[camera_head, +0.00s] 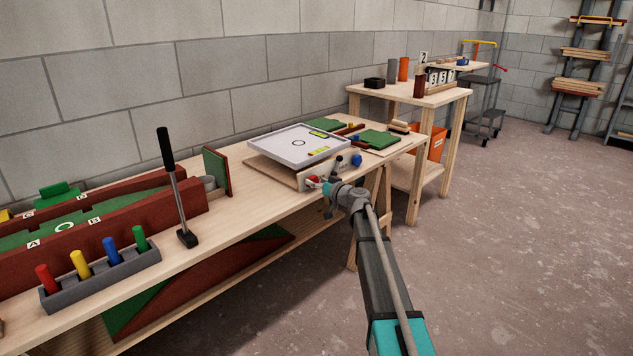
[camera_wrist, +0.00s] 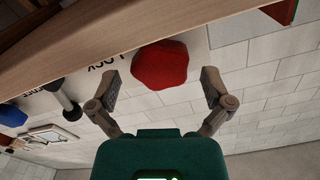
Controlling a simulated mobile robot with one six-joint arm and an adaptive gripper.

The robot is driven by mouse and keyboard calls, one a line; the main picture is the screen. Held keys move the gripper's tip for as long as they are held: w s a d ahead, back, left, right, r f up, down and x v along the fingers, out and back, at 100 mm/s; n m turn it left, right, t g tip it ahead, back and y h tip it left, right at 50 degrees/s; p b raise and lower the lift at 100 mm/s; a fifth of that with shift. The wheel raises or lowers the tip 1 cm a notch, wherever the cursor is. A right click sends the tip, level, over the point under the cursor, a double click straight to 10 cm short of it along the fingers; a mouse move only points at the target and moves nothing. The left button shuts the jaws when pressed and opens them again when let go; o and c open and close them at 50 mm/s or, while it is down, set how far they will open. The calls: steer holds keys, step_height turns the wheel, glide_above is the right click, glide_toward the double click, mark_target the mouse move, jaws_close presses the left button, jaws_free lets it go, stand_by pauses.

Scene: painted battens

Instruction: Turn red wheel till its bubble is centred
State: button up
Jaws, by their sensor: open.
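The red wheel (camera_head: 313,182) is at the left end of the front board of a levelling stand, below a white plate (camera_head: 280,145) with a dark ring on it. Two yellow-green bubble vials, one at the plate's back (camera_head: 318,134) and one at its front (camera_head: 320,151), lie on the plate; their bubbles are too small to read. My gripper (camera_head: 328,187) is at the red wheel. In the wrist view the red wheel (camera_wrist: 160,66) shows between my gripper's (camera_wrist: 160,85) two spread fingers, with gaps on both sides. I cannot tell the depth between them.
A blue wheel (camera_head: 357,160) is at the board's right end, and a grey lever (camera_wrist: 66,100) sits beside the red wheel near upside-down lettering. Green panels (camera_head: 380,139) lie right of the stand. An upright black-handled lever (camera_head: 175,185) stands left. Open floor lies right.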

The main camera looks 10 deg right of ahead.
steer(key=shift+w+a, duration=0.35)
steer(key=shift+w, duration=0.15)
steer(key=c, duration=1)
steer(key=shift+d, duration=0.45)
steer(key=shift+c, duration=0.6)
steer(key=shift+a, duration=0.25)
steer(key=shift+m, duration=0.4)
steer(key=shift+w+m, duration=0.15)
steer(key=shift+m, duration=3.15)
